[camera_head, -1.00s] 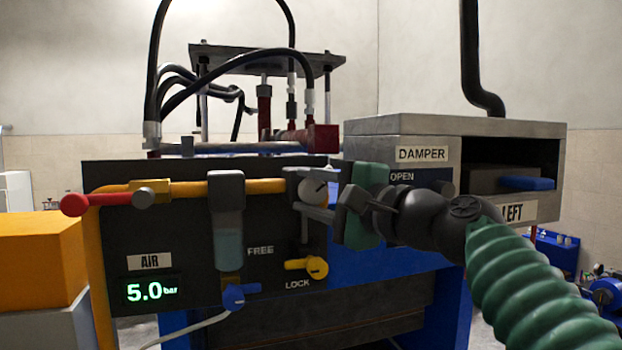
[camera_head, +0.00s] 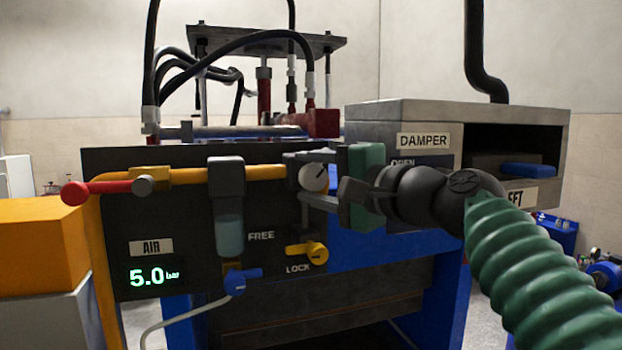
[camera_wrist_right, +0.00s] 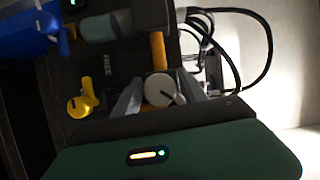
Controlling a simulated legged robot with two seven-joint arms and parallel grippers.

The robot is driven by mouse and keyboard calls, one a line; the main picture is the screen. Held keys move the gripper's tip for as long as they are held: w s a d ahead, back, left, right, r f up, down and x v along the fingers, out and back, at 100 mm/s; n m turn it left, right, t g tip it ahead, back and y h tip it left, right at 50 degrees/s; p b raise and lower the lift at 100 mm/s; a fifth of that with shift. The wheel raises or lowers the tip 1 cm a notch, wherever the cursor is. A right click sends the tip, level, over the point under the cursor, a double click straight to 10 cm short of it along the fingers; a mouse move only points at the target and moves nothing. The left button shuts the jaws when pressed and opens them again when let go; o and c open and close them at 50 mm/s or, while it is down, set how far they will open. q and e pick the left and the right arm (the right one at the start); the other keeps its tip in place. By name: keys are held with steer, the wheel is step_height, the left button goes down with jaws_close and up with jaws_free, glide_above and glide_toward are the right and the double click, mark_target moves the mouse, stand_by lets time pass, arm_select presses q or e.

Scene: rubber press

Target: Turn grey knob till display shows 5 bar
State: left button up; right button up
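The grey knob (camera_head: 313,177) is a pale round dial with a dark pointer line, at the right end of the orange pipe on the dark panel. The display (camera_head: 153,275) at the panel's lower left reads 5.0 bar in green digits. My right gripper (camera_head: 316,178) comes in from the right, with one finger above the knob and one below. In the right wrist view the knob (camera_wrist_right: 160,90) sits between the two grey fingers, which look open with narrow gaps beside it. Contact is hard to rule out. My left gripper is not in view.
A yellow lever (camera_head: 308,252) sits below the knob between the FREE and LOCK labels. A blue valve (camera_head: 240,280), a red handle (camera_head: 100,190) and a filter bowl (camera_head: 229,230) are to the left. The grey damper box (camera_head: 420,115) stands behind my gripper.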

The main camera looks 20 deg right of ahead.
steer(key=shift+o, duration=0.7)
steer(key=shift+w+f, duration=0.2)
steer(key=shift+w, duration=0.35)
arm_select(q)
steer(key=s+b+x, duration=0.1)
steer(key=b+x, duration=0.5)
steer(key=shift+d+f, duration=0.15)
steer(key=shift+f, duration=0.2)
arm_select(e)
steer(key=v, duration=1.7)
steer(key=shift+d, duration=0.25)
steer(key=shift+w+a+f, duration=0.1)
steer(key=shift+w+a, duration=0.05)
steer(key=shift+w, duration=0.05)
